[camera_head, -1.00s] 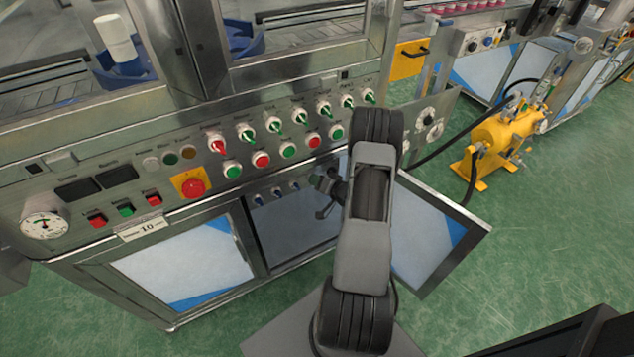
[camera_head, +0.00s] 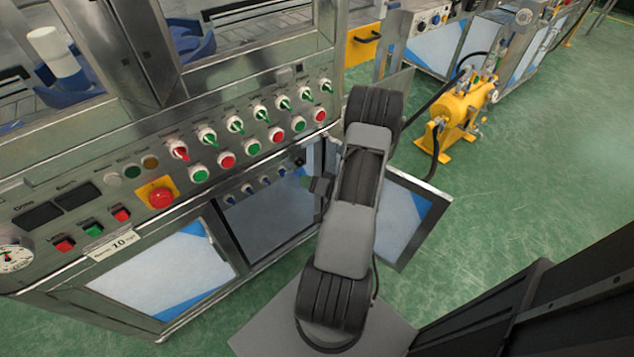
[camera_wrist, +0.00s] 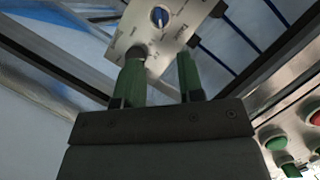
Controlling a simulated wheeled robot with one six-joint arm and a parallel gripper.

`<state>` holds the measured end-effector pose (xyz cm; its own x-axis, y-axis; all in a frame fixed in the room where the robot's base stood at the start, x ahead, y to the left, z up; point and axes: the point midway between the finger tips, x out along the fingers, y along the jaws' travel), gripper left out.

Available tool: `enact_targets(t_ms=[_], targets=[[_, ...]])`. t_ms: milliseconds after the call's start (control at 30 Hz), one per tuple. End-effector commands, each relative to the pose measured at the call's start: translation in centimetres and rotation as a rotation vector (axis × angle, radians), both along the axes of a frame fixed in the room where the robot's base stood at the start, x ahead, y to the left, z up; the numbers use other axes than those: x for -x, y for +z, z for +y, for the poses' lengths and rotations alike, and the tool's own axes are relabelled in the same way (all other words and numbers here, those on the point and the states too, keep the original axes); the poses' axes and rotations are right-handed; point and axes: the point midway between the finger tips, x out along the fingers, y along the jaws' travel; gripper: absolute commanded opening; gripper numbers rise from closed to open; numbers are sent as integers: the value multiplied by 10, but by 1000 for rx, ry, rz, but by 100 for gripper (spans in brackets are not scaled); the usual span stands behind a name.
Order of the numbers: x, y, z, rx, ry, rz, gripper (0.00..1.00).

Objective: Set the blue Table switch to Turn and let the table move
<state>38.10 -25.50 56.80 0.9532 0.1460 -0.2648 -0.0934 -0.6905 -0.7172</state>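In the wrist view a blue switch (camera_wrist: 159,17) sits on a metal plate (camera_wrist: 182,18) at the top. Its labels are too small to read, so I cannot tell whether it is the Table switch. My gripper (camera_wrist: 162,72) is open, its green fingers apart, with the switch beyond and above the fingertips. A dark round knob shows just at the left fingertip; I cannot tell if they touch. In the head view several small blue switches (camera_head: 247,189) line the recess under the main panel. My gripper there is mostly hidden by my arm.
The machine panel (camera_head: 110,195) carries green and red selector switches, buttons and a red emergency stop (camera_head: 160,197). An open door panel (camera_head: 412,215) stands to the right of my arm. A yellow pump (camera_head: 462,108) stands farther right, with green floor around it.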

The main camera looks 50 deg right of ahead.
Motion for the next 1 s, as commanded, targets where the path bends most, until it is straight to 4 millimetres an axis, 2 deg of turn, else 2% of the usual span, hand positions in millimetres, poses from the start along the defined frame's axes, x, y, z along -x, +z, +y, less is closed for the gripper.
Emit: enact_targets(t_ms=[100, 300, 1000], targets=[[16, 6, -3, -1, -3, -1, 35], [30, 9, -5, 0, -1, -1, 35], [33, 9, -5, 0, 0, -1, 35]])
